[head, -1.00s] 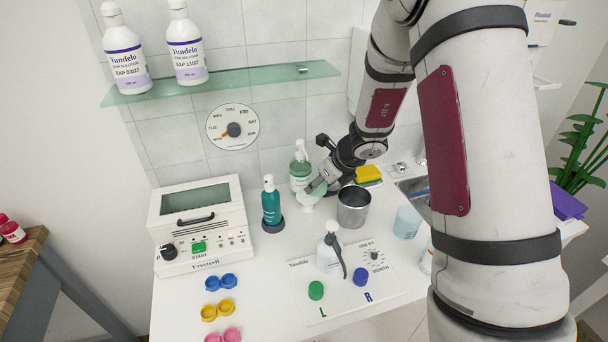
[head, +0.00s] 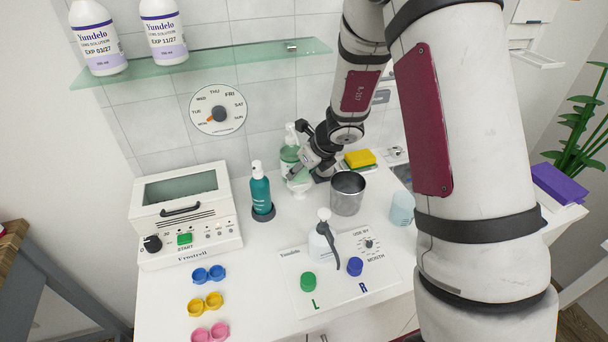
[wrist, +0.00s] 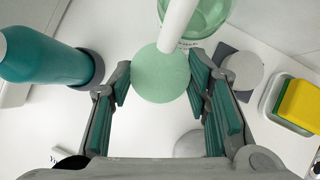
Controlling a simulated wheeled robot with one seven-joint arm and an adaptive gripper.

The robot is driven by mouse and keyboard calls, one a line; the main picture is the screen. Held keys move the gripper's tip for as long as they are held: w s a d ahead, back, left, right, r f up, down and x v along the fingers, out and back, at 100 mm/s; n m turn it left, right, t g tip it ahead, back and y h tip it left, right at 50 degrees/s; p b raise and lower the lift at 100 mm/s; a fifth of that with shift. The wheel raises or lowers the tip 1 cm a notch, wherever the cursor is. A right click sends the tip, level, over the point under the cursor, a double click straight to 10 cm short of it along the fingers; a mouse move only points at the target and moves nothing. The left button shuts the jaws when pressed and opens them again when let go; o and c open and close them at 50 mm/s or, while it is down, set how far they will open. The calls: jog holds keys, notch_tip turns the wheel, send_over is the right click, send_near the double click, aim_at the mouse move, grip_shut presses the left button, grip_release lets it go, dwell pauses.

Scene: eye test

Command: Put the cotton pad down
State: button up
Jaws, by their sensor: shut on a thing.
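The cotton pad (wrist: 155,80) is a round pale green disc in the wrist view. It lies between the fingertips of my gripper (wrist: 160,70), which is shut on its two sides. A white spout (wrist: 180,27) from the clear green pump bottle (wrist: 208,14) overlaps the pad's upper edge in that view. In the head view my gripper (head: 300,176) is close in front of the green pump bottle (head: 289,153), and the pad is small and hard to make out there. The gap between the pad and the table is not clear.
A teal bottle (head: 260,193) stands left of my gripper. A metal cup (head: 347,197) stands to the right, with a yellow sponge (head: 360,158) behind. A white disc (wrist: 241,70) on a dark square lies right of the pad. A white machine (head: 184,215) stands further left.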

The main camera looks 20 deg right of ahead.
jog(key=shift+w+f, duration=0.15)
jog(key=shift+f, duration=0.35)
jog(key=shift+f+b, duration=0.35)
jog(key=shift+b, duration=0.4)
jog(key=o, duration=1)
jog(key=shift+r, duration=0.1)
